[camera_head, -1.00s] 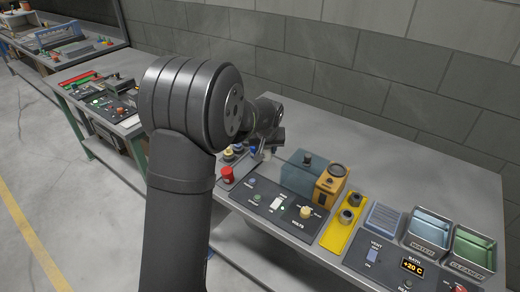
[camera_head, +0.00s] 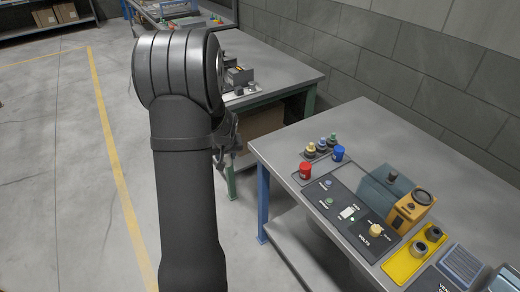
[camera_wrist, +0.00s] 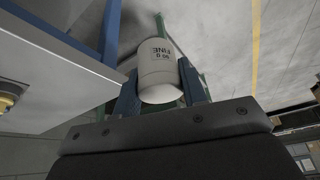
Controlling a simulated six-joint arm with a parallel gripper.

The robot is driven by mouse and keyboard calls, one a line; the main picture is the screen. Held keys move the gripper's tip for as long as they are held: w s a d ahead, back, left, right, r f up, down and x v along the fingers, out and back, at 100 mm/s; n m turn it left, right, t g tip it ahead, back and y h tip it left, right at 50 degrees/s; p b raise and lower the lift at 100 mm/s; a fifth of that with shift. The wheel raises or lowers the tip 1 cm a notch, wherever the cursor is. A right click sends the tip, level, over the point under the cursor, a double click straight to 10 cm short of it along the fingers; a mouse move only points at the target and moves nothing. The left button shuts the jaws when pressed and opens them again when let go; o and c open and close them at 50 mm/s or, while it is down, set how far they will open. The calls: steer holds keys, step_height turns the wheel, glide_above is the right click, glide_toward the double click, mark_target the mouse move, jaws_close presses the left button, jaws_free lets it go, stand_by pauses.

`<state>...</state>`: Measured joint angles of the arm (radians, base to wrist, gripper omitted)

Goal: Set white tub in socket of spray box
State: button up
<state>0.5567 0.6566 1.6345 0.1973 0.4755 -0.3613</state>
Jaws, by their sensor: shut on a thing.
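The white tub (camera_wrist: 158,62), lettered "FINE", is between the two fingers of my gripper (camera_wrist: 161,88) in the wrist view. The fingers are shut on its sides. In the head view my gripper (camera_head: 228,150) is partly hidden behind my arm, and the tub cannot be made out there. The gripper is left of the near table's edge, at the gap between two tables. No spray box or socket can be picked out with certainty.
Another table (camera_head: 290,72) stands behind. Open floor (camera_head: 60,190) lies to the left.

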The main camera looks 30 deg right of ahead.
steer(key=w+a+f+n, duration=0.1)
steer(key=w+a, duration=0.2)
steer(key=a, duration=0.6)
steer(key=s+d+r+m+h, duration=0.15)
steer(key=s+d, duration=0.35)
steer(key=d, duration=0.6)
steer(key=s+d+r+m+g, duration=0.1)
steer(key=s+d+r+m, duration=0.2)
steer(key=s+d, duration=0.55)
steer(key=s+d+r+m, duration=0.2)
steer(key=s+d, duration=0.1)
steer(key=d, duration=1)
steer(key=s+d+r+m+g+h, duration=0.15)
steer(key=s+d, duration=0.45)
steer(key=s, duration=0.6)
steer(key=s+d+r+m+y, duration=0.1)
steer(key=s+d+r+m, duration=0.35)
steer(key=s, duration=0.75)
steer(key=s+d+r+g+h, duration=0.1)
steer(key=s+d, duration=0.6)
steer(key=s, duration=0.6)
steer(key=shift+w+f, duration=0.15)
steer(key=shift+f, duration=1.2)
steer(key=shift+w+f, duration=0.15)
steer(key=shift+f, duration=1.15)
steer(key=shift+f, duration=0.85)
steer(key=o, duration=1.6)
